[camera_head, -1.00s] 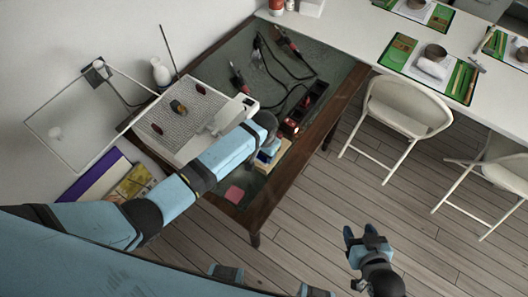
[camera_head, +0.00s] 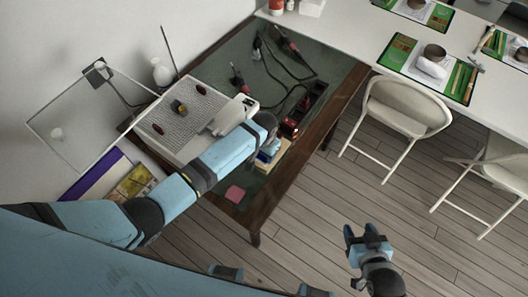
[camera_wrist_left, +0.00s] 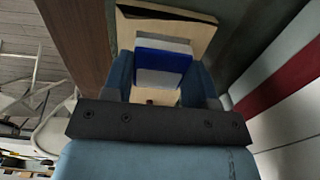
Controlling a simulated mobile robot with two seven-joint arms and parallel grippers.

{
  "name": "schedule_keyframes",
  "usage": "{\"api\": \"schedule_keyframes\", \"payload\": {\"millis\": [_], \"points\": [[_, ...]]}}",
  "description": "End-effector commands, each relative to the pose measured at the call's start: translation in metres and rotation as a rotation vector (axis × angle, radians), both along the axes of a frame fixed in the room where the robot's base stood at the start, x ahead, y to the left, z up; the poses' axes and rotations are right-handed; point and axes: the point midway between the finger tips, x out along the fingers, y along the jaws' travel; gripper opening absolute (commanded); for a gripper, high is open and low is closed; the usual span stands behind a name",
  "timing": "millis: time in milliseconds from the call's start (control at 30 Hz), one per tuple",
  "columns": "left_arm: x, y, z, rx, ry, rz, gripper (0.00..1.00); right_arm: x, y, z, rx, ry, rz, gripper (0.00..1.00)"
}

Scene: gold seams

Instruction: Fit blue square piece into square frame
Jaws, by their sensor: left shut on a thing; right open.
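The blue square piece (camera_wrist_left: 163,56) shows a blue face and pale faces in the left wrist view, between the two blue fingers of my left gripper (camera_wrist_left: 163,72). The gripper is shut on it. The pale wooden square frame (camera_wrist_left: 126,38) lies right behind and around the piece in that view, with a dark opening at its top. In the head view, my left gripper (camera_head: 270,148) is over the frame (camera_head: 266,164) near the table's right edge, and the hand hides much of both. I cannot tell how deep the piece sits. My right gripper (camera_head: 364,236) is open and empty above the floor.
The glass-topped table (camera_head: 290,65) has a wooden rim. A white gridded board (camera_head: 187,112) lies under my left arm, with a pink square (camera_head: 235,193) nearer me. Cables and a black tray (camera_head: 305,108) lie farther back. A white chair (camera_head: 405,105) stands at right.

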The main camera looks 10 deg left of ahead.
Motion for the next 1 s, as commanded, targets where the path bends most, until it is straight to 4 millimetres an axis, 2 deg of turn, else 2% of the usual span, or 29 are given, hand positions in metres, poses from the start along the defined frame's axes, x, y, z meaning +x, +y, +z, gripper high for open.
{"api": "schedule_keyframes", "payload": {"millis": [500,1000], "points": [[0.0002,-0.0001,0.0009,0.0,0.0,0.0,0.4,0.0001,0.0001,0.0083,0.0,-0.001,0.0,0.53],[0.0001,0.0001,0.0001,0.0,0.0,0.0,0.4,0.0003,0.0005,0.0085,0.001,-0.002,0.001,0.53]]}}
